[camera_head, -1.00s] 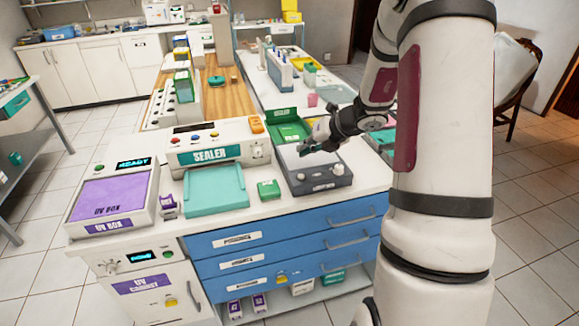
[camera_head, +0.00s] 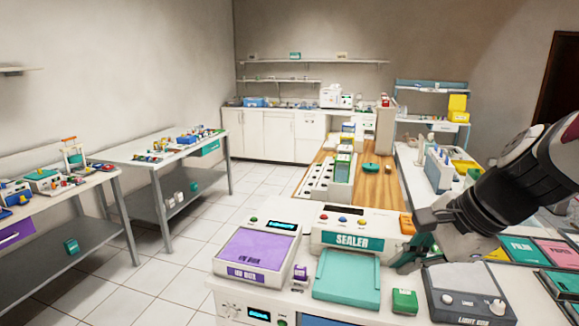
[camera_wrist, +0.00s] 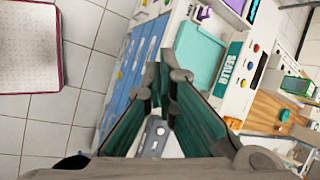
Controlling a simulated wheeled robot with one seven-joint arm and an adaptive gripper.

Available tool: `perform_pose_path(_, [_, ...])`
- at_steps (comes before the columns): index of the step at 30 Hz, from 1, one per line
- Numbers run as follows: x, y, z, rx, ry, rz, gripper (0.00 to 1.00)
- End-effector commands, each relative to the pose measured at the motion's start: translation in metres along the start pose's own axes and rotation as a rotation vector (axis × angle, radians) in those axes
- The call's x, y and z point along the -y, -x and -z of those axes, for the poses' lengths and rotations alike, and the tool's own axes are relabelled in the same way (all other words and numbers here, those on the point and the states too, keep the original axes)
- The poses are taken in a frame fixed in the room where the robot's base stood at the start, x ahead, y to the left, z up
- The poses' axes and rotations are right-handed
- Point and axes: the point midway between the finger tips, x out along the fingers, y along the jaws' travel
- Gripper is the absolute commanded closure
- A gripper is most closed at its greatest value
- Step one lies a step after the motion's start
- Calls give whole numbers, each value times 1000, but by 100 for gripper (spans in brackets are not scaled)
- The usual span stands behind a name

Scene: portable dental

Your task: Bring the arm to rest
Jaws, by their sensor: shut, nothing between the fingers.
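My gripper (camera_head: 410,264) is in the head view at the right, above the counter between the sealer (camera_head: 345,238) and the grey light box (camera_head: 470,297). Its fingers are shut and empty. In the wrist view my gripper (camera_wrist: 163,75) shows its green fingers closed together at the tips. The light box (camera_wrist: 152,140) shows between and below the fingers in the wrist view. My dark wrist and forearm come in from the right edge of the head view and hide part of the counter.
The purple-topped UV box (camera_head: 255,250), teal tray (camera_head: 347,276) and small green box (camera_head: 404,301) stand on the counter near the gripper. Green and pink folders (camera_head: 528,250) lie at the right. Side tables (camera_head: 160,150) stand at the left. The floor between is clear.

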Motion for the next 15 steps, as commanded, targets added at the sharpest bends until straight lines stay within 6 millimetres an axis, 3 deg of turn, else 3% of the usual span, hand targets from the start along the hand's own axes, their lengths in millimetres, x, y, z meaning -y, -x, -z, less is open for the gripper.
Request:
perform_pose_path(1, [-12,10,-15,-20,156,-16,100])
perform_pose_path(6, [-58,38,-40,-103,688,-100,100])
perform_pose_path(12, [-101,65,-45,-203,1201,-204,100])
perform_pose_path(15, [-114,73,-43,-238,1360,-246,100])
